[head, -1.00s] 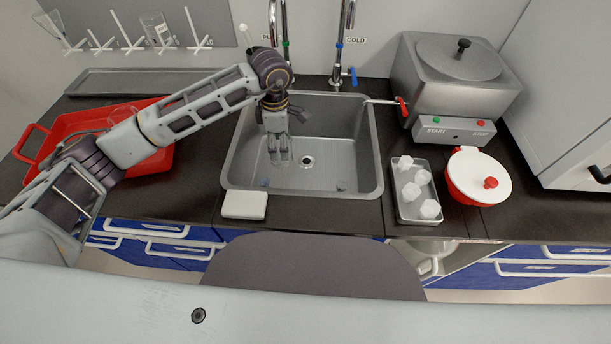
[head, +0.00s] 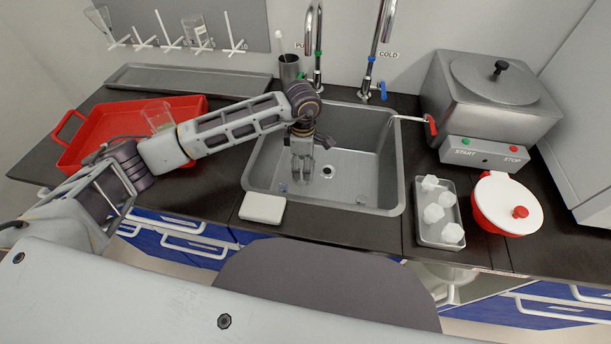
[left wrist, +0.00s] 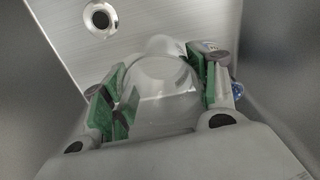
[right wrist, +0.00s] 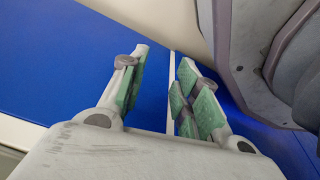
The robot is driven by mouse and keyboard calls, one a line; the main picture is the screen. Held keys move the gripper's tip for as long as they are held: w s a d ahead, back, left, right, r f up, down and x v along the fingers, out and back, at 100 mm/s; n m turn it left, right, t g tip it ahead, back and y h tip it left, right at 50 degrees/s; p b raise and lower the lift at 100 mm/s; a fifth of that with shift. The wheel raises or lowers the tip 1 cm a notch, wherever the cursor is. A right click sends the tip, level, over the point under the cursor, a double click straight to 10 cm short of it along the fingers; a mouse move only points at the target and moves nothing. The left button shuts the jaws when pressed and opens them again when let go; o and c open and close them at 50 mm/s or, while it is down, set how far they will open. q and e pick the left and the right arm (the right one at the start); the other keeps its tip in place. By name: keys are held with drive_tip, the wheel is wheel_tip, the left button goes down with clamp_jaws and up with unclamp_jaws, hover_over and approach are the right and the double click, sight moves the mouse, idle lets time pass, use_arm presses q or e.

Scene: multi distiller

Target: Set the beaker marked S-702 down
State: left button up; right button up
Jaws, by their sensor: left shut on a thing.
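My left gripper (head: 302,160) reaches down into the metal sink (head: 376,180), left of the drain. In the left wrist view the same gripper (left wrist: 165,90) is shut on a clear glass beaker (left wrist: 160,85), with a green-padded finger on each side. The sink floor and drain show beyond it. No marking can be read on the beaker, and I cannot tell whether its base touches the sink floor. In the head view the beaker is hardly visible under the fingers. My right gripper (right wrist: 160,85) is open and empty in front of a blue surface, outside the head view.
A red tray (head: 85,137) with another beaker (head: 158,115) stands left. A rack (head: 170,45) on the wall holds glassware. Right of the sink are a small tray (head: 437,228) of white pieces, a red pot with white lid (head: 505,200) and a metal distiller (head: 490,100). Taps stand behind.

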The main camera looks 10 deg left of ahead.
use_arm(q)
drive_tip(key=shift+f, duration=0.95)
use_arm(e)
drive_tip(key=shift+w+a+r, duration=0.15)
drive_tip(key=shift+w+r, duration=0.1)
use_arm(q)
drive_tip(key=shift+f, duration=0.1)
drive_tip(key=shift+f, duration=0.25)
wheel_tip(320, 180, down, 2)
drive_tip(key=shift+f, duration=0.5)
use_arm(e)
drive_tip(key=shift+w+a+r, duration=0.15)
drive_tip(key=shift+r, duration=0.15)
drive_tip(key=shift+f, duration=0.1)
